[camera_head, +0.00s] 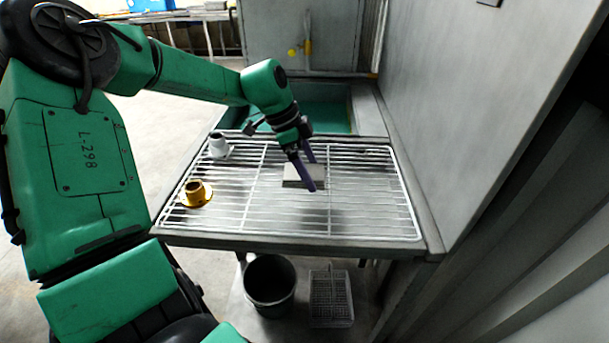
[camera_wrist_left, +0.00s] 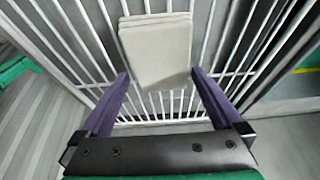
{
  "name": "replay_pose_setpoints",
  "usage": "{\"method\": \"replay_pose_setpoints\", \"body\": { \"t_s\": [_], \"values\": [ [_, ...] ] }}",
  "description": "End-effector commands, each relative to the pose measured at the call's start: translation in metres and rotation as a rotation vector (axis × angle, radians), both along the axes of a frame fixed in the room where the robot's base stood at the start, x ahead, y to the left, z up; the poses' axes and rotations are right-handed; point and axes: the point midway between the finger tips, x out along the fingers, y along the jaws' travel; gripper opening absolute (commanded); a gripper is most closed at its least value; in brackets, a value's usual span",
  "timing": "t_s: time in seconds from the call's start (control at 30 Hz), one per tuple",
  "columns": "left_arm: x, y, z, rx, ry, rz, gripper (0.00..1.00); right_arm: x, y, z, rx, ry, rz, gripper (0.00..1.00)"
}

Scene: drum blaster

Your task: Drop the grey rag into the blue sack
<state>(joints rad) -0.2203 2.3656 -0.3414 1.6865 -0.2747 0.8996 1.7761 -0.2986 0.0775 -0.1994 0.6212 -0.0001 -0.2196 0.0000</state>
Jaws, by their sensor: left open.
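The grey rag (camera_head: 294,176) is a folded, pale grey pad lying on the white wire rack (camera_head: 345,228). In the left wrist view the rag (camera_wrist_left: 157,48) lies just ahead of and between the fingertips, with its near end level with them. My left gripper (camera_head: 313,174) is open, its purple fingers apart around the rag's near end, and it holds nothing. Whether the fingers touch the rag I cannot tell. No blue sack is clearly visible; a blue object (camera_head: 150,4) is cut off at the top edge, and I cannot tell what it is. My right gripper is not in view.
A white fitting (camera_head: 218,146) and a yellow flanged fitting (camera_head: 196,193) stand on the rack's left side. A dark bucket (camera_head: 269,285) and a wire basket (camera_head: 331,298) are below. A grey wall panel (camera_head: 480,90) closes the right side. The rack's front right is clear.

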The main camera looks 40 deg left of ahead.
Motion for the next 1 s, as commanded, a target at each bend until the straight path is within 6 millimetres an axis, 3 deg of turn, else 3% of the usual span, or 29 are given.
{"method": "replay_pose_setpoints", "body": {
  "t_s": [0.5, 0.57, 0.7, 1.0],
  "values": [
    [-0.0002, 0.0001, -0.0045, -0.001, 0.001, 0.000, 1.00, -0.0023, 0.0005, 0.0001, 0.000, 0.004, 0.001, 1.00],
    [-0.0002, 0.0001, -0.0045, -0.001, 0.001, 0.000, 0.81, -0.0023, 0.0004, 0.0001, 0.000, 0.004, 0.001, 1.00],
    [-0.0002, 0.0000, -0.0044, -0.001, 0.001, 0.000, 0.30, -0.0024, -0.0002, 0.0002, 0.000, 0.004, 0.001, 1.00],
    [0.0000, 0.0001, -0.0016, 0.000, 0.000, 0.000, 0.30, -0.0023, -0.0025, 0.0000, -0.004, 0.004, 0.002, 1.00]
  ]
}}
